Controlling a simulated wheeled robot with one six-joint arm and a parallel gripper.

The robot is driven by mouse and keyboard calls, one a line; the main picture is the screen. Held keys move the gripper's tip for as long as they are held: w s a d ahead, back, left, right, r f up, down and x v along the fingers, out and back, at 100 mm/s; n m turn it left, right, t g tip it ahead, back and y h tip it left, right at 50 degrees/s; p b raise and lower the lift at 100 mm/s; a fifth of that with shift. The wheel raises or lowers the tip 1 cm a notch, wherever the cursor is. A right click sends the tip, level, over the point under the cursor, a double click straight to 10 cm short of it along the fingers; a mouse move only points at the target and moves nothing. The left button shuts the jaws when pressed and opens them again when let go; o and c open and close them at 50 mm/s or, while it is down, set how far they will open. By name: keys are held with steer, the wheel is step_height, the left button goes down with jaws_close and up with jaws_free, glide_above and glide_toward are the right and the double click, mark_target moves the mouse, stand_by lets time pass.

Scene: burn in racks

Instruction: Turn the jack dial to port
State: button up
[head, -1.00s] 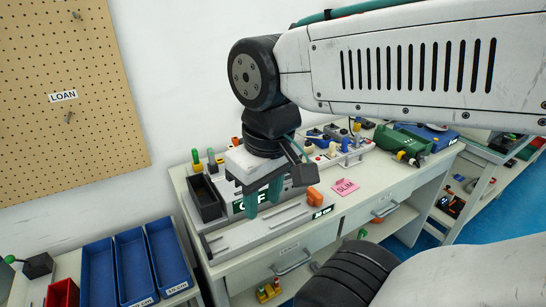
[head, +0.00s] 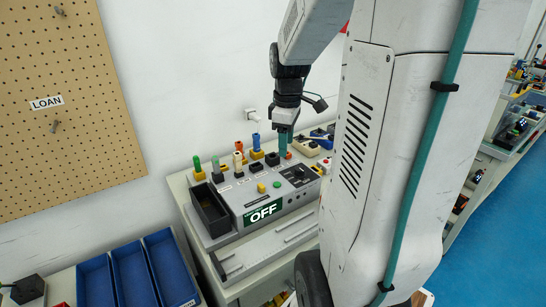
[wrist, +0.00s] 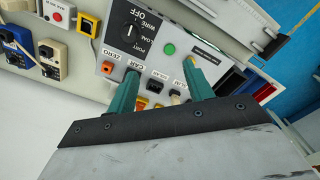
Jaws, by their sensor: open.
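In the wrist view the grey tester panel appears turned around, with a round black dial (wrist: 128,33) beside printed words including OFF, WIRE and PORT. I cannot tell where its pointer sits. My gripper (wrist: 162,68) is open, with two teal fingers spread over the panel and nothing between them. The dial lies beyond the fingertips, towards the upper left of that view. In the head view my gripper (head: 285,150) points down at the tester's back right. The tester (head: 236,196) has a lit screen (head: 263,211) reading OFF.
A black open bin (head: 209,209) stands at the tester's left end. Several coloured plugs stand along its back edge. Blue trays (head: 135,277) lie at lower left.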

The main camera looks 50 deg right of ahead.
steer(key=n, duration=0.1)
glide_above(300, 168)
step_height(300, 168, down, 3)
steer(key=shift+a+f, duration=0.15)
step_height(300, 168, down, 8)
steer(key=shift+r, duration=0.2)
steer(key=c, duration=1)
